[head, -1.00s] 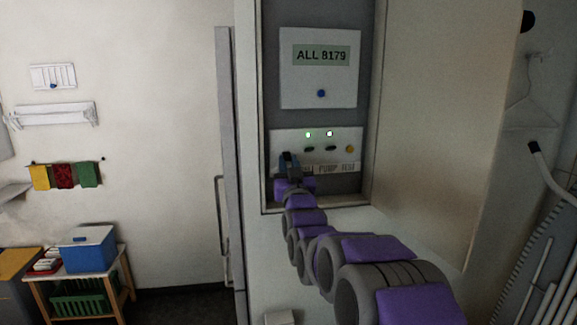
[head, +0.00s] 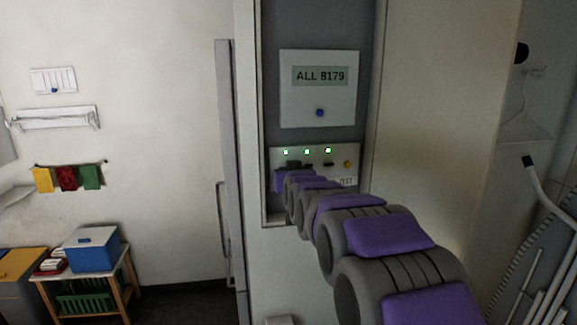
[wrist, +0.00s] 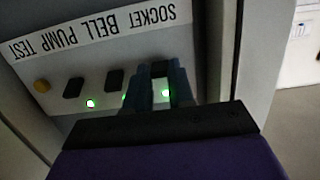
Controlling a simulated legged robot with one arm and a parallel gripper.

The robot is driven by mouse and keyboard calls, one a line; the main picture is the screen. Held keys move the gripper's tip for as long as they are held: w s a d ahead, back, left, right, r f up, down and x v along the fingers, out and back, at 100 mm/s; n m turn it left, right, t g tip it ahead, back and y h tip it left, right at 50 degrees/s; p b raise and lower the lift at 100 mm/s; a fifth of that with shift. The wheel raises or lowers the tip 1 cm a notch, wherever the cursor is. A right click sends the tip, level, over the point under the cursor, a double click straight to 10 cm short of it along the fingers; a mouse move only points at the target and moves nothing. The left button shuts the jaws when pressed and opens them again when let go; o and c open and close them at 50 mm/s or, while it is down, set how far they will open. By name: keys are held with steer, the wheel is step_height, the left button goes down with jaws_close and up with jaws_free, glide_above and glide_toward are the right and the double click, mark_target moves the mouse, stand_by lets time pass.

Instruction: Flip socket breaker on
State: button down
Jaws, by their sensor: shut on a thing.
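The breaker panel (head: 340,155) is a pale strip with switches and three lit green lights in the head view. In the wrist view its label strip (wrist: 95,38) appears upside down and reads SOCKET, BELL, PUMP, TEST. My gripper (wrist: 157,72) is at the SOCKET end, shut on the dark socket breaker (wrist: 161,69), which shows between its fingers. The fingers partly hide the breaker and the middle light. The green socket light (wrist: 166,93) is lit. The bell breaker (wrist: 114,78) and pump breaker (wrist: 73,87) stand beside it, untouched.
A yellow button (head: 348,164) sits at the panel's right end. Recess side walls (head: 372,110) flank the panel closely.

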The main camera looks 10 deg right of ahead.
steer(key=shift+w+r+g+p, duration=0.15)
steer(key=shift+r+g+p, duration=0.4)
steer(key=shift+g+p, duration=0.45)
steer(key=shift+w+r+g+p, duration=0.15)
steer(key=shift+r+g+p, duration=0.55)
steer(key=shift+p, duration=0.5)
steer(key=shift+f+g, duration=0.1)
steer(key=shift+g, duration=0.2)
steer(key=c, duration=1)
jaws_free()
steer(key=shift+w+f, duration=0.1)
steer(key=shift+f, duration=0.05)
steer(key=shift+o, duration=0.2)
steer(key=v, duration=1.7)
steer(key=shift+p, duration=0.3)
steer(key=shift+a, duration=0.1)
